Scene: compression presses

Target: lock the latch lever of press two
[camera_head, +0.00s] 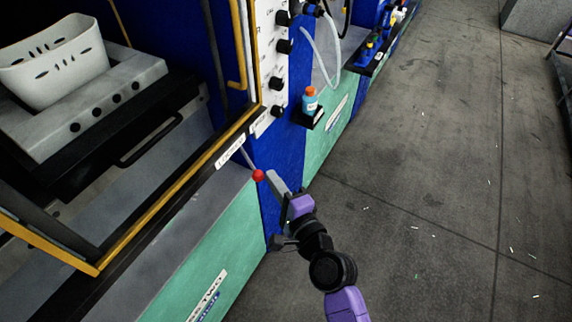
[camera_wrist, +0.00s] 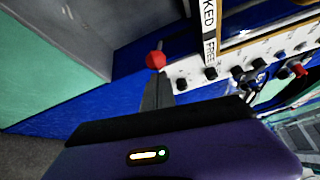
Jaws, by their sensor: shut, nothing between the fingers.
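Press two's latch lever (camera_head: 247,159) is a thin grey rod ending in a red ball knob (camera_head: 258,175). It sticks out below the yellow-framed door's lower right corner, beside a white label (camera_head: 230,151). In the wrist view the red knob (camera_wrist: 155,60) is just ahead of the fingertips, and the label (camera_wrist: 208,30) reads "KED" and "FREE". My gripper (camera_head: 272,177) is shut and empty, just right of the knob; its narrow grey fingers (camera_wrist: 156,82) point at it. I cannot tell whether they touch.
Press two's green front panel (camera_head: 205,262) and blue post (camera_head: 275,150) stand close to my gripper. A small black shelf (camera_head: 308,119) holds a blue bottle with an orange cap (camera_head: 310,98). Black knobs line a white panel (camera_head: 270,60). A white basket (camera_head: 52,62) sits inside the press. Floor at right is open.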

